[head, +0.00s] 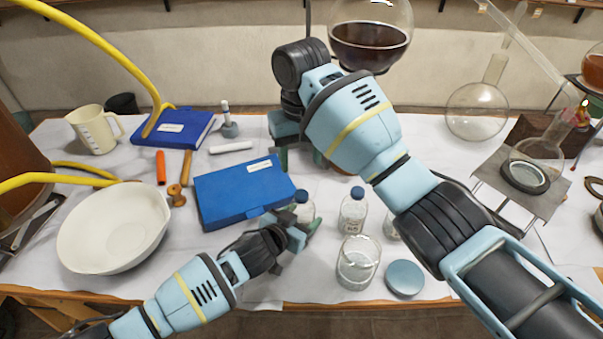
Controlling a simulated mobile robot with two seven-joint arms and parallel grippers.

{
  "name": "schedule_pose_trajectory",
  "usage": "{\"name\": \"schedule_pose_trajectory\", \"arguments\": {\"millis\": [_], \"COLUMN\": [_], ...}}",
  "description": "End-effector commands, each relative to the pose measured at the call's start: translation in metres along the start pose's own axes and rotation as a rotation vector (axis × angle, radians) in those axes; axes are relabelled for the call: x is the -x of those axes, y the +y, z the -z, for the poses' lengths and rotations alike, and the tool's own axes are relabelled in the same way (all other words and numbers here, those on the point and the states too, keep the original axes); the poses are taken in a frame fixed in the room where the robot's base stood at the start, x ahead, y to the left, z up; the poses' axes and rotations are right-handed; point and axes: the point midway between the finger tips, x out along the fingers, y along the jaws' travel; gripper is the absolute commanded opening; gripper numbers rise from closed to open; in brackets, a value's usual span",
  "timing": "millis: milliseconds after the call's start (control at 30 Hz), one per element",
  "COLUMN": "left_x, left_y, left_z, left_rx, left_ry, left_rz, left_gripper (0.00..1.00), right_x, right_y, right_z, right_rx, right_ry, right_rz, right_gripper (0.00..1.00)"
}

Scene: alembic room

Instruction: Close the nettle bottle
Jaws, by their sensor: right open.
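Small clear bottles with blue caps stand near the front middle of the table in the head view. One bottle (303,209) is right at my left gripper (304,233), which partly hides it; I cannot tell whether the fingers hold it. A second capped bottle (352,213) stands to its right. A third bottle (391,229) is mostly hidden by my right arm. The labels are too small to read, so I cannot tell which is the nettle bottle. My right gripper (303,160) is open, pointing down behind the bottles, partly hidden by its own wrist.
An open glass jar (358,264) and a round blue lid (405,278) are at the front edge. A blue case (243,192), a white bowl (113,228) and a jug (93,129) are left. A flask stand (525,184) is right. A dark-filled flask (370,40) is behind my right arm.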

Motion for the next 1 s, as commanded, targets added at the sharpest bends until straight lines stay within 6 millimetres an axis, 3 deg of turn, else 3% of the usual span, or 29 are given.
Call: {"name": "schedule_pose_trajectory", "arguments": {"millis": [200, 600, 633, 800, 1000], "left_x": [0.000, 0.000, 0.000, 0.000, 0.000], "left_y": [0.000, 0.000, 0.000, 0.000, 0.000], "left_z": [0.000, 0.000, 0.000, 0.000, 0.000], "left_rx": [0.000, 0.000, 0.000, 0.000, 0.000], "left_ry": [0.000, 0.000, 0.000, 0.000, 0.000], "left_rz": [0.000, 0.000, 0.000, 0.000, 0.000], "left_gripper": [0.00, 0.00, 0.63, 0.85, 0.85], "right_x": [0.016, 0.019, 0.019, 0.019, 0.019], "right_y": [0.001, 0.001, 0.001, 0.001, 0.001], "right_z": [0.000, 0.000, 0.000, 0.000, 0.000], "right_rx": [0.000, -0.001, -0.001, -0.001, -0.001], "right_ry": [0.001, -0.001, -0.001, -0.001, -0.001], "right_rz": [-0.003, -0.001, -0.001, -0.001, -0.001], "right_gripper": [0.53, 0.53, 0.53, 0.53, 0.53]}}
